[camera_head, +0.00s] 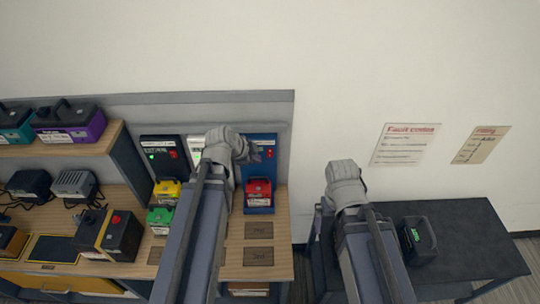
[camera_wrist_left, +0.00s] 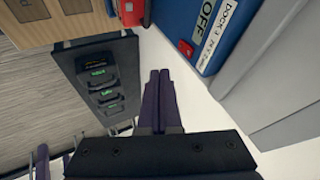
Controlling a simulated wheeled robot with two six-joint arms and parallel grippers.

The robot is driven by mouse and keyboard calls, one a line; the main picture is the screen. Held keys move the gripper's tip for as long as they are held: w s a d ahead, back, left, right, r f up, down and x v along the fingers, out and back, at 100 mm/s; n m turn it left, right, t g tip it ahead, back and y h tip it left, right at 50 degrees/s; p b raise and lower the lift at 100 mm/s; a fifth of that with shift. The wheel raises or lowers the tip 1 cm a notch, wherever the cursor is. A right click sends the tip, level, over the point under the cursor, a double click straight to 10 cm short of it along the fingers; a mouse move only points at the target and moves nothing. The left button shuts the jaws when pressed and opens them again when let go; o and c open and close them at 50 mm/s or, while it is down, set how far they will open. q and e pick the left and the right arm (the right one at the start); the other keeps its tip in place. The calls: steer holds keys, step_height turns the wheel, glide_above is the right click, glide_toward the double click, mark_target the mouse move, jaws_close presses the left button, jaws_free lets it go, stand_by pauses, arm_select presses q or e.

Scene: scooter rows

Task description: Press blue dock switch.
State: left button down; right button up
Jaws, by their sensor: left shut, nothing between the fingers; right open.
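The blue dock (camera_head: 262,146) stands against the back panel, right of a white dock and a black dock. A red battery (camera_head: 258,188) sits in its lower part. In the left wrist view the blue dock's face (camera_wrist_left: 228,22) shows an OFF label and a small red switch (camera_wrist_left: 186,48). My left gripper (camera_head: 250,152) is in front of the docks, by the blue dock. Its fingers (camera_wrist_left: 160,75) are shut and empty, left of and below the red switch in the wrist view, apart from it. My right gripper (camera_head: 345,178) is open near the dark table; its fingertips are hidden.
The black dock (camera_head: 165,153) and white dock (camera_head: 195,146) are beside the blue one. Yellow (camera_head: 166,192) and green batteries stand below them. A wooden shelf (camera_head: 60,150) with batteries is at left. A dark table (camera_head: 460,235) with a black battery is at right.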

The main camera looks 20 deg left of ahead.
mark_target(267, 156)
arm_select(q)
steer(key=w+f+b, duration=0.5)
steer(key=w, duration=0.1)
steer(key=w+d+f+b, duration=0.1)
steer(key=w+f+b, duration=0.2)
steer(key=shift+w+d+f+b, duration=0.1)
steer(key=shift+f+b, duration=0.2)
steer(key=shift+f, duration=0.05)
stand_by(0.3)
steer(key=shift+w+f, duration=0.1)
steer(key=shift+w, duration=0.1)
stand_by(0.3)
